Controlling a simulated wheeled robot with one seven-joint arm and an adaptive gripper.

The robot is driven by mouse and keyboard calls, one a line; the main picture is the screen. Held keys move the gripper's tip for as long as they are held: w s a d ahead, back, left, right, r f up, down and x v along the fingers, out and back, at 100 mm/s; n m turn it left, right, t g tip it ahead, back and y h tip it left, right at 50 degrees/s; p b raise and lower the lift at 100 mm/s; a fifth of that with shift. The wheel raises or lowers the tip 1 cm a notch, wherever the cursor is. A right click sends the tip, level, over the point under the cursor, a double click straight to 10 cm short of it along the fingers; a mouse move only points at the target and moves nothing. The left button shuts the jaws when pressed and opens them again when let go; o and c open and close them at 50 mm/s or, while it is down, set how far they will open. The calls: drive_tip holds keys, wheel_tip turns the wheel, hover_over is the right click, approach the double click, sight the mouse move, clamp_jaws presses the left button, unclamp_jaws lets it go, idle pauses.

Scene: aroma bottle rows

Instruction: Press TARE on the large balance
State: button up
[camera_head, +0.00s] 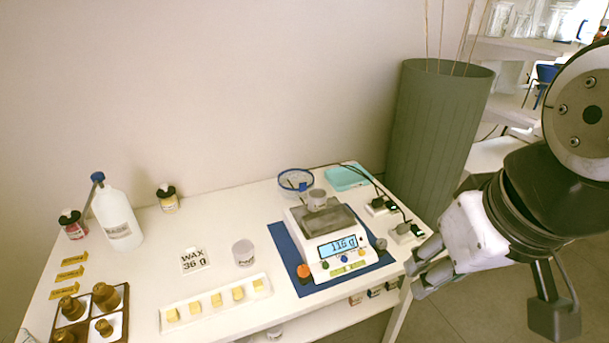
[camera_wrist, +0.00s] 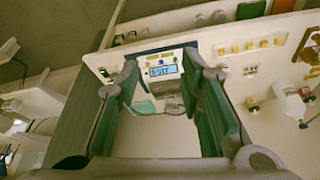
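A row of small coloured buttons (camera_head: 344,258) sits below the display; I cannot read which is TARE. My gripper (camera_head: 413,280) is to the right of the balance, apart from it, near the table edge. In the wrist view its two fingers are spread, with nothing between them, and the balance (camera_wrist: 164,59) shows beyond the gap.
An orange knob (camera_head: 304,271) and a grey one (camera_head: 381,244) flank the balance front. A tray of wax pieces (camera_head: 216,303), a jar (camera_head: 243,252) and bottles stand left.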

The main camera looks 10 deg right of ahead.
drive_tip(key=shift+c, duration=0.3)
clamp_jaws()
idle(0.9)
